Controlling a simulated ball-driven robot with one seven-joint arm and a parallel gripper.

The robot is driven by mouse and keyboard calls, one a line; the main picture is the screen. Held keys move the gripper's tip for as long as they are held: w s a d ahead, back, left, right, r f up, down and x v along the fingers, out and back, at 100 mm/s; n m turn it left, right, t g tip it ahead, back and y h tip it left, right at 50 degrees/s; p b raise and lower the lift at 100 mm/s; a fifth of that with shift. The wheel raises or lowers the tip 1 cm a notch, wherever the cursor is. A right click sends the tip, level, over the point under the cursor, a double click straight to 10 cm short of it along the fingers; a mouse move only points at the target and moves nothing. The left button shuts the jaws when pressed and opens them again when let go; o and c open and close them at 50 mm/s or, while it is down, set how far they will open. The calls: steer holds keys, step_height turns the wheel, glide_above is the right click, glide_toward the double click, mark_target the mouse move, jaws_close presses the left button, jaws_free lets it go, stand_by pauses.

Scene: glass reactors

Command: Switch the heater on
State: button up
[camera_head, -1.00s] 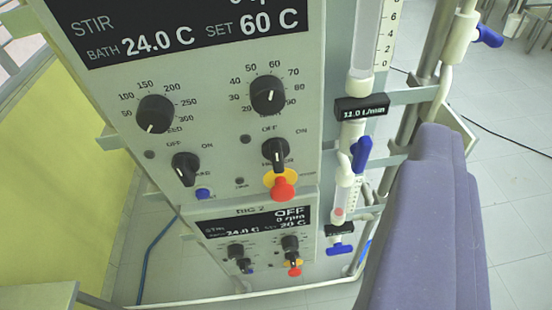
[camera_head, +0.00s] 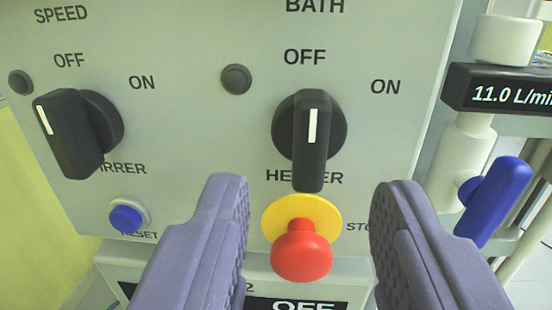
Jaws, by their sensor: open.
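The heater switch (camera_head: 311,140) is a black rotary knob with a white line, on the right of the pale control panel. Its line points up at OFF, and ON is printed to its upper right. A dark, unlit lamp (camera_head: 236,79) is at its upper left. My gripper (camera_head: 308,195) is open and empty in front of the panel, with one purple finger low on each side of the knob. The fingertips reach about the height of the knob's lower end, and no contact shows. The red stop button (camera_head: 301,250) on its yellow disc sits between the fingers, just below the knob.
The stirrer switch (camera_head: 80,132) and blue reset button (camera_head: 126,217) are at the left. A blue valve handle (camera_head: 494,200) and a flow display (camera_head: 505,90) reading 11.0 L/min stand at the right. A second panel's dark display (camera_head: 290,303) shows below.

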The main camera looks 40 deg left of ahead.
mark_target(310, 146)
steer(key=x, duration=0.5)
steer(key=shift+w, duration=0.15)
steer(key=shift+d, duration=0.1)
jaws_close()
